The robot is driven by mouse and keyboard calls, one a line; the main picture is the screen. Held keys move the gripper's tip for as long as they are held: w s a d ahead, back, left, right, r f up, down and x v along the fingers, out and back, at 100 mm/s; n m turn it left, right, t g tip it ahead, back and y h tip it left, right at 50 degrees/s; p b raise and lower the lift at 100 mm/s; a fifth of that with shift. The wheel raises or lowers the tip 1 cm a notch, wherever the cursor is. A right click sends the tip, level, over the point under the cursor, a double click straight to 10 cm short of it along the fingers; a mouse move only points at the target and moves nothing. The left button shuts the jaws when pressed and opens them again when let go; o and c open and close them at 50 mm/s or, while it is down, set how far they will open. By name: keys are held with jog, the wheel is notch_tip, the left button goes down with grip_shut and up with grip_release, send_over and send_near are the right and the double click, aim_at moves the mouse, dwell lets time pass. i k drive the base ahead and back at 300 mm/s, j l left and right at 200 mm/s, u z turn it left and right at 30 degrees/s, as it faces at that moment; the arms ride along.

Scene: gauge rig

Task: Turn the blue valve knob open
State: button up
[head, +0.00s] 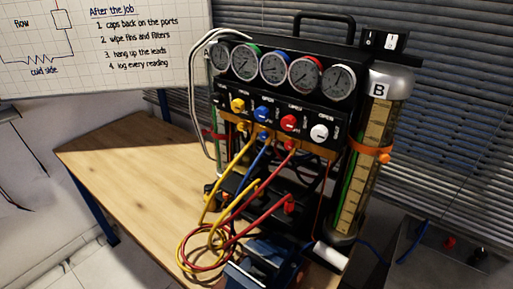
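The blue valve knob (262,112) is on the black front panel of the gauge rig (300,92), second from the left in a row with a yellow knob (237,104), a red knob (289,122) and a white knob (320,132). Small white lettering, partly reading OPEN, shows by the knobs. The blue knob's exact turn angle is too small to tell. A blue hose (266,152) runs down from a fitting below it. Nothing touches the knob or blocks it in the head view. My gripper is not in view.
The rig stands on a wooden table (120,165), clear on its left. Yellow and red hoses (215,240) loop in front of the panel. A dark blue device (262,265) stands at the bottom. A clear cylinder marked B (365,165) stands right; blinds hang behind.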

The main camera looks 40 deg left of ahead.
aim_at(261, 114)
jog(key=u, duration=1.45)
